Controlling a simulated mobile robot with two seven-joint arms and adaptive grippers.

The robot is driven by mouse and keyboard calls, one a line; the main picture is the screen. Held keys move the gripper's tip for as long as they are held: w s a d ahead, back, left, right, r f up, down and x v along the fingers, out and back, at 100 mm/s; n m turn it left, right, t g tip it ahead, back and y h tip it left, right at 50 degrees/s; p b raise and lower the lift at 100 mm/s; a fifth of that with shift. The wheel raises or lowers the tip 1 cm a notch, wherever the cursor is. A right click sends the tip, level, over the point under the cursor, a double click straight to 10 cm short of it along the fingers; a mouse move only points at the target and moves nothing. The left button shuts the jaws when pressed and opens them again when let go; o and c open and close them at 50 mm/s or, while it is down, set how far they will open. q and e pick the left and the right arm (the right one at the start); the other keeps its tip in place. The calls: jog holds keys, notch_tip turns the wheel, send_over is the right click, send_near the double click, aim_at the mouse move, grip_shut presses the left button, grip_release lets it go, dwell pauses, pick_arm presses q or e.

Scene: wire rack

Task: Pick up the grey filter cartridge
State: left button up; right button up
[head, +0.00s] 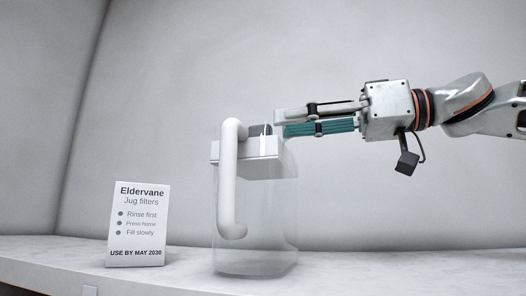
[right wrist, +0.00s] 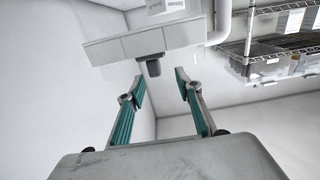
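The grey filter cartridge (head: 260,130) is a short dark stub at the top of the clear jug (head: 255,225), standing out of its white lid (head: 255,147). In the right wrist view the cartridge (right wrist: 153,68) shows just beyond the fingertips, roughly between their lines, with the pale lid (right wrist: 125,46) behind it. My right gripper (head: 278,122) comes in level from the right at the cartridge's height. It also shows in the right wrist view (right wrist: 161,80), its teal-padded fingers apart with nothing between them. The cartridge's lower part is hidden. My left gripper is not in view.
The jug's white handle (head: 232,190) stands left of the cartridge and rises above the lid. A white sign card (head: 138,225) stands to the left on the pale shelf (head: 190,262). A wire rack with boxes (right wrist: 270,62) shows at right in the right wrist view.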

jog(key=shift+x, duration=0.8)
jog(key=x, duration=0.1)
jog(key=p+x, duration=0.1)
jog(key=x, duration=0.2)
jog(key=shift+w+a+r+p, duration=0.25)
jog(key=shift+w+a+p, duration=0.05)
jog(key=shift+w+p, duration=0.1)
jog(key=shift+d, duration=0.2)
jog(key=shift+c, duration=0.4)
jog(key=c, duration=0.6)
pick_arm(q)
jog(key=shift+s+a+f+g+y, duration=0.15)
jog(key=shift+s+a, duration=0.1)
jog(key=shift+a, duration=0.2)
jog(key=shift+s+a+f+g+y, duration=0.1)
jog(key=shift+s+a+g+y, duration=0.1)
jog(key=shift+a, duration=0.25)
pick_arm(e)
grip_shut()
